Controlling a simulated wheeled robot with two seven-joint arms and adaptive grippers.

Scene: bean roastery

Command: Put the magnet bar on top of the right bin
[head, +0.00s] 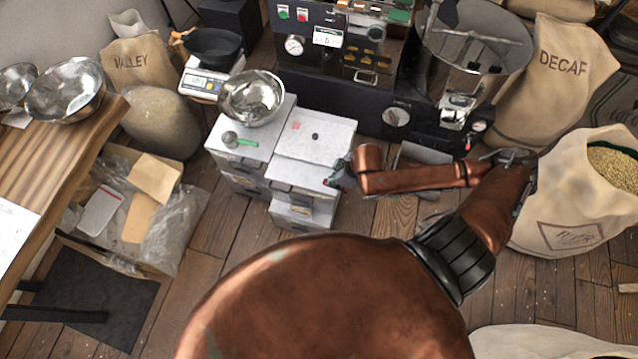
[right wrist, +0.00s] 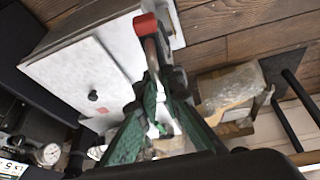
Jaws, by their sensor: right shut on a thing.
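The right bin (head: 322,137) is a pale box with a flat white lid, a small dark knob and a small red mark on top. The lid (right wrist: 65,72) fills the upper left of the right wrist view. My right gripper (head: 340,178) is beside the bin's front right edge in the head view. Its green fingers (right wrist: 153,100) are shut on the magnet bar (right wrist: 152,48), a slim bar with a red end. In the wrist view the red end overlaps the lid's edge; I cannot tell whether they touch. The bar is mostly hidden in the head view. My left gripper is out of view.
A dark roasting machine (head: 370,110) stands behind. Sacks (head: 565,195) stand at the right. A crate of packaging (head: 130,205) is at the left. Floor is clear before the bins.

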